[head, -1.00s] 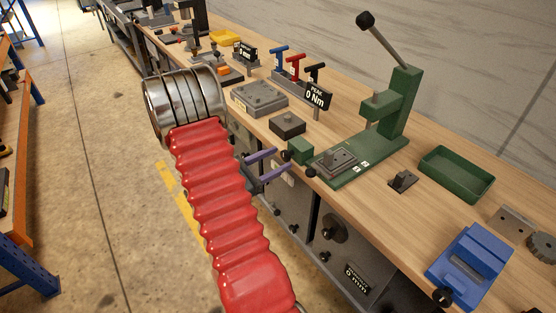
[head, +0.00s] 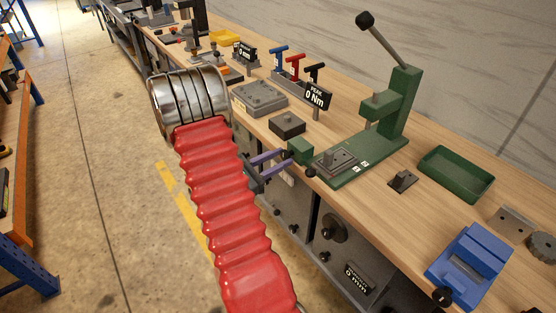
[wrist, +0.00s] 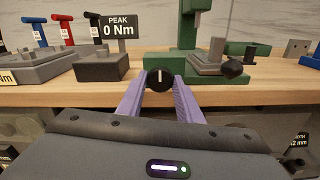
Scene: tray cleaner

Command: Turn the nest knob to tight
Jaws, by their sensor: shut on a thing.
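The nest knob (wrist: 160,80) is a round black knob with a white mark pointing straight up in the wrist view. It sits on the front of a green block (head: 301,150) at the near end of the green press (head: 368,150). My gripper (head: 286,155) has purple fingers, one on each side of the knob, and is shut on it. In the wrist view my gripper (wrist: 160,84) holds the knob between its fingertips. In the head view the fingers mostly hide the knob. Any tight or loose marking is not readable.
A black ball handle (wrist: 232,69) stands just right of my fingers. A dark block (head: 287,125) and a "PEAK 0 Nm" display (head: 317,95) are to the left. A green tray (head: 456,174) and blue fixture (head: 470,265) lie to the right. Floor is clear at left.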

